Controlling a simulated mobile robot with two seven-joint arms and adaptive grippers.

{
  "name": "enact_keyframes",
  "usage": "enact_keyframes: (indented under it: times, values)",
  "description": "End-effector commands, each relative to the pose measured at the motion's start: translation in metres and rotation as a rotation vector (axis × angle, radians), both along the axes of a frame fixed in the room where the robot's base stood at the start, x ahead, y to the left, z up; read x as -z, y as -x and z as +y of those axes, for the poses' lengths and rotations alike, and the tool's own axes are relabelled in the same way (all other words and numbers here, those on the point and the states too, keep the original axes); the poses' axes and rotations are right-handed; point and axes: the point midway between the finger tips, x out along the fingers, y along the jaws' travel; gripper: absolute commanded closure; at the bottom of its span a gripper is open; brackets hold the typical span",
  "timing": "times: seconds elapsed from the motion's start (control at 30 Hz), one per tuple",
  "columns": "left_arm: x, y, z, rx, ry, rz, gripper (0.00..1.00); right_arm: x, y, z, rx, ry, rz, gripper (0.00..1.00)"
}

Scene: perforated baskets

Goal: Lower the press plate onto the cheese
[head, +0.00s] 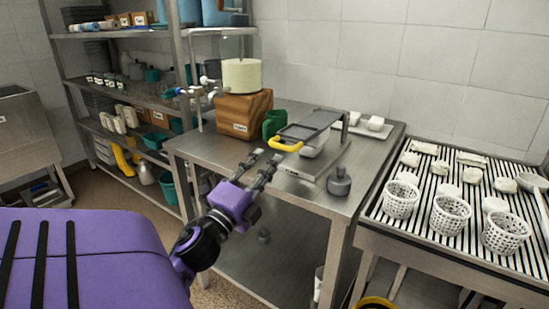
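The press stands on the steel table. Its dark flat press plate (312,124) is raised and slopes down toward a yellow handle (285,145) at its front left. A white piece (313,150), seemingly the cheese, shows partly under the plate, above the press base (318,163); the plate hides some of it. My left gripper (266,157) is just in front of and below the yellow handle. Its two fingers are apart with nothing between them, and it seems not to touch the handle. My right gripper is not in view.
A wooden box (243,112) with a pale cylinder on top and a green mug (273,122) stand left of the press. A grey weight (339,181) stands at its right. White perforated baskets (450,214) stand on the slatted drain table. Shelves fill the back left.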

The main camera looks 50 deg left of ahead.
Motion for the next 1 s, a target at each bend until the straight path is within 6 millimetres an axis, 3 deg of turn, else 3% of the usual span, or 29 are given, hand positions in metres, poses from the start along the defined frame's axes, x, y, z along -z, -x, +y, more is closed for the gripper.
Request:
enact_keyframes:
  times: [0.2, 0.4, 1.0]
  values:
    - [0.014, 0.043, -0.013, -0.005, 0.002, 0.001, 0.71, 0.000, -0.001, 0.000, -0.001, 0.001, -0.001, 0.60]
    - [0.021, 0.064, -0.019, -0.002, 0.001, 0.001, 0.71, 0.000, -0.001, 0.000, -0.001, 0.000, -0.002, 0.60]
    - [0.021, 0.067, -0.021, 0.000, 0.000, 0.000, 0.71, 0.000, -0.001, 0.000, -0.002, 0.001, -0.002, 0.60]
